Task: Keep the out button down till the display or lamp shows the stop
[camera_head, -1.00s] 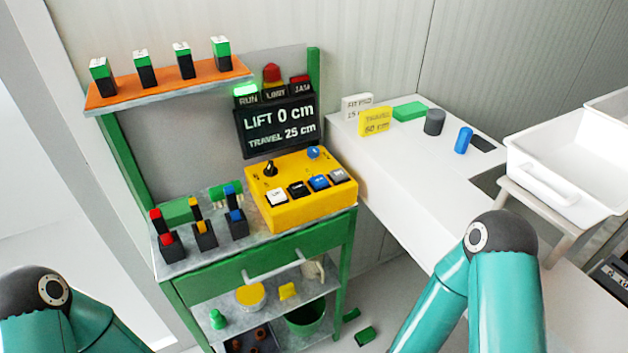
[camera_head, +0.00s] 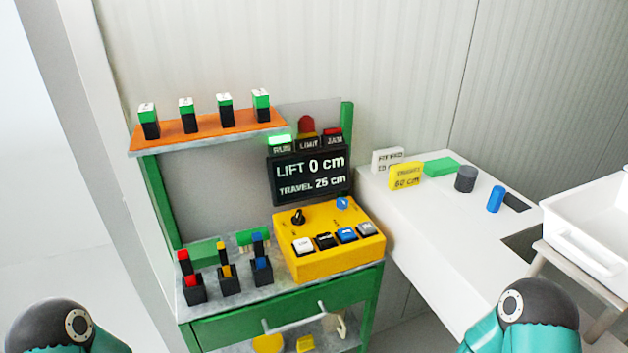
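A yellow control box (camera_head: 313,267) stands on the right of the green bench's top. Its front row has a white button (camera_head: 303,246), a black button (camera_head: 325,241), a blue button (camera_head: 347,235) and a grey button (camera_head: 367,228); their labels are too small to read. Behind them are a black lever knob (camera_head: 298,216) and a blue knob (camera_head: 343,203). The display (camera_head: 309,178) reads LIFT 0 cm, TRAVEL 25 cm. The green RUN lamp (camera_head: 281,140) is lit; the LIMIT lamp (camera_head: 306,125) and JAM lamp (camera_head: 333,132) look unlit. Only my arms' upper links show; both grippers are out of view.
Several black-green blocks stand on an orange shelf (camera_head: 206,134). Black holders with coloured tops, including a red-topped one (camera_head: 193,287), stand left of the box. A white table (camera_head: 430,240) at right carries a yellow sign (camera_head: 406,177), cylinders and a green block. A white bin (camera_head: 590,235) is far right.

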